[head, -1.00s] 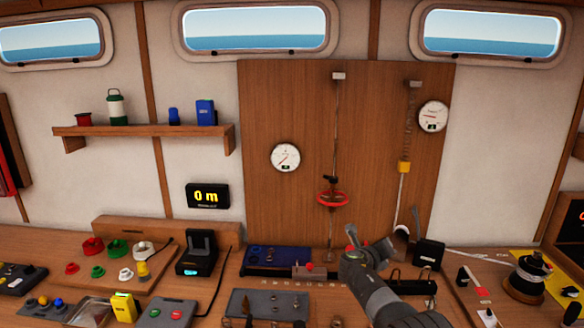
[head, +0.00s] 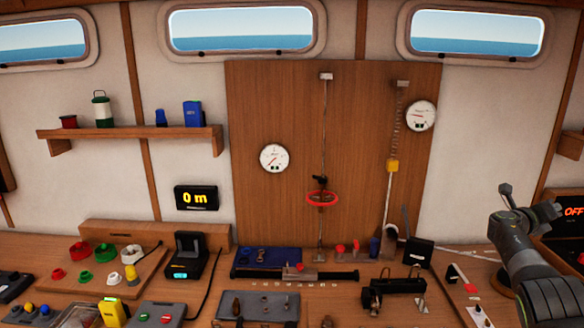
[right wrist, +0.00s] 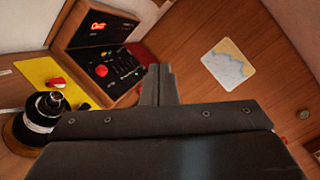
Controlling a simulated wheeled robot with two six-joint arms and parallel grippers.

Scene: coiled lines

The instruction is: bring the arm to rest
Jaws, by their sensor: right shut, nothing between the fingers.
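My right arm comes in from the lower right of the head view. Its gripper (head: 507,193) is raised in the air in front of the wall, near the box with the lit "OFF" display (head: 573,212). In the right wrist view the gripper fingers (right wrist: 157,84) are together with nothing between them. That view looks toward the open box (right wrist: 102,62) with a red knob and switches. My left gripper is not in the head view.
A black spool (right wrist: 40,110) stands beside a yellow sheet (right wrist: 58,82). A wooden panel holds a red ring (head: 322,198) and two dials. The bench carries several small tools and panels. A chart (right wrist: 229,64) hangs on the wall.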

